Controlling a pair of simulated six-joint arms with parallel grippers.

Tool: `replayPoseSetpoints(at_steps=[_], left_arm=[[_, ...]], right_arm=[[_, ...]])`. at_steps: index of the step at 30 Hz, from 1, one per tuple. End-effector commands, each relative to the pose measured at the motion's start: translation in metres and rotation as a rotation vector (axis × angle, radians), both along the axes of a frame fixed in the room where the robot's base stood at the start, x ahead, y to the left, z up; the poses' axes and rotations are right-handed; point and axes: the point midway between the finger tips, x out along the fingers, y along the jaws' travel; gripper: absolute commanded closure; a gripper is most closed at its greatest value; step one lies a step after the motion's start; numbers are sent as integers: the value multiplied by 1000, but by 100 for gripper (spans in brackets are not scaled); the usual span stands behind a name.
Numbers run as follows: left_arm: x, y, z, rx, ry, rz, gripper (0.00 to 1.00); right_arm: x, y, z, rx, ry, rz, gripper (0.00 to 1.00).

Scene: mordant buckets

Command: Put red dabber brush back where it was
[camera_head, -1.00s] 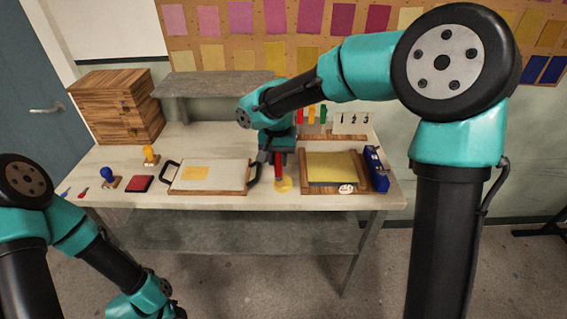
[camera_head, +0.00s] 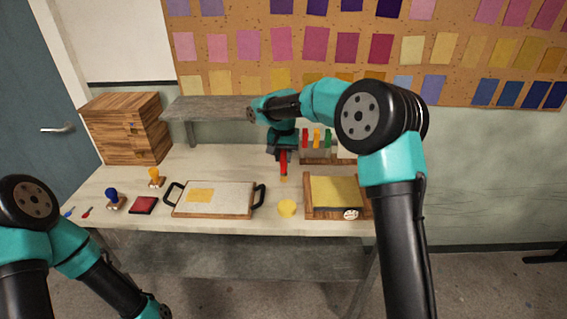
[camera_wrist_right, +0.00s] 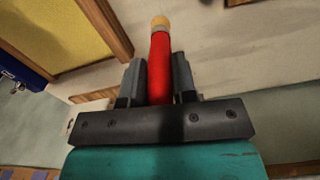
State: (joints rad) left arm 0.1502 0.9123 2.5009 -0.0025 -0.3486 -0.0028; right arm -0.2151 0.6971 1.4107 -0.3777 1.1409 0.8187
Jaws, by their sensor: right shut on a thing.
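My right gripper (camera_head: 283,154) is shut on the red dabber brush (camera_head: 283,164) and holds it with its pale tip down, behind the round yellow dish (camera_head: 287,207). In the right wrist view the red brush (camera_wrist_right: 160,68) stands between the two fingers of the gripper (camera_wrist_right: 158,80), its tan tip pointing away. A wooden rack (camera_head: 316,161) at the back holds upright red, orange and green handles (camera_head: 317,138); it is just right of my gripper. My left gripper is out of the picture, only its arm shows at the lower left.
A white board with black handles (camera_head: 214,198) lies mid-table. A wooden frame with a yellow sheet (camera_head: 334,190) is at the right, partly behind my right arm. Stamps, a red pad (camera_head: 143,205) and wooden drawers (camera_head: 122,127) are at left. A grey shelf (camera_head: 210,108) stands behind.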

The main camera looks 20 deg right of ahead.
Motion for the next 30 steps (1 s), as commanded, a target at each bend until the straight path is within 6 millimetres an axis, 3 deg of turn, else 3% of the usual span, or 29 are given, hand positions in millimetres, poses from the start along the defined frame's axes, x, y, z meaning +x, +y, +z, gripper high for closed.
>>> replayPoseSetpoints(at_steps=[15,23,30], left_arm=[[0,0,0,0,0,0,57],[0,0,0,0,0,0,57],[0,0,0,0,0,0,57]], right_arm=[[12,-3,-2,1,0,0,98],[11,-3,-34,0,1,0,98],[11,-3,-36,1,0,0,98]])
